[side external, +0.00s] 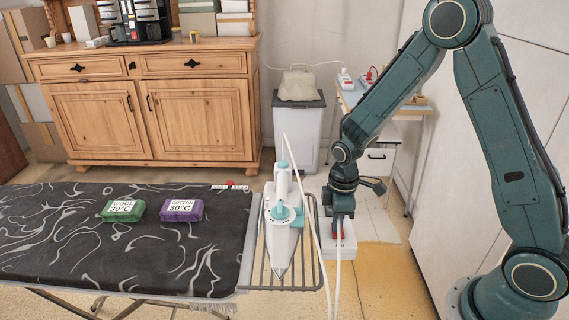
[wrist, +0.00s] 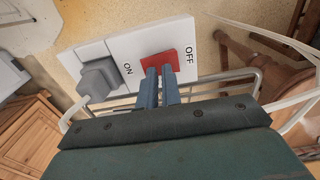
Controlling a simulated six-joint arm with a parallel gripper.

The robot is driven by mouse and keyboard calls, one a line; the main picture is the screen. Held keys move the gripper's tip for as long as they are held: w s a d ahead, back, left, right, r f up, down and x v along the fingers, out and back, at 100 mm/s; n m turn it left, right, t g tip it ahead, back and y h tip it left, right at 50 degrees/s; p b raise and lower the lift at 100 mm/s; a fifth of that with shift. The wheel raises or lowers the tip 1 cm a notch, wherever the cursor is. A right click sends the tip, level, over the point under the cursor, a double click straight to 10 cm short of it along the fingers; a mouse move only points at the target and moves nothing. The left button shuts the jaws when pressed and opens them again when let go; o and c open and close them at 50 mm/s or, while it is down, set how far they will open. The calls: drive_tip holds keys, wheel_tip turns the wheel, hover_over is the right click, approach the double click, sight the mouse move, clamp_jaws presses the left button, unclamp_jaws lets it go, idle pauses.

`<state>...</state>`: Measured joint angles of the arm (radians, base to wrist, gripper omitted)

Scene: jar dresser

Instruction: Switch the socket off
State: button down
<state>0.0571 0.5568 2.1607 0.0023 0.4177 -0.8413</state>
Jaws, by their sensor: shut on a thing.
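The white socket box (side external: 345,245) sits at the right end of the ironing board, under my gripper (side external: 341,212). In the wrist view the socket (wrist: 125,48) has a red rocker switch (wrist: 165,58) between the printed words ON and OFF. A grey plug (wrist: 98,78) is in its outlet on the ON side. My gripper (wrist: 160,73) has its two blue-grey fingertips close together at the red switch, shut on it. The fingers cover part of the switch near its lower edge. I cannot tell which way the rocker is tilted.
A white and teal iron (side external: 281,215) stands on the wire rack (side external: 258,270) just left of the socket. White cords run close beside my gripper. A green block (side external: 122,211) and a purple block (side external: 181,210) lie on the black board cover (side external: 60,235).

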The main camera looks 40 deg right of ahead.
sight(337, 236)
drive_tip(key=shift+s+a, duration=0.2)
drive_tip(key=shift+s, duration=0.15)
wheel_tip(337, 236, up, 14)
drive_tip(key=s+a, duration=0.1)
idle(0.9)
drive_tip(key=shift+a, duration=0.1)
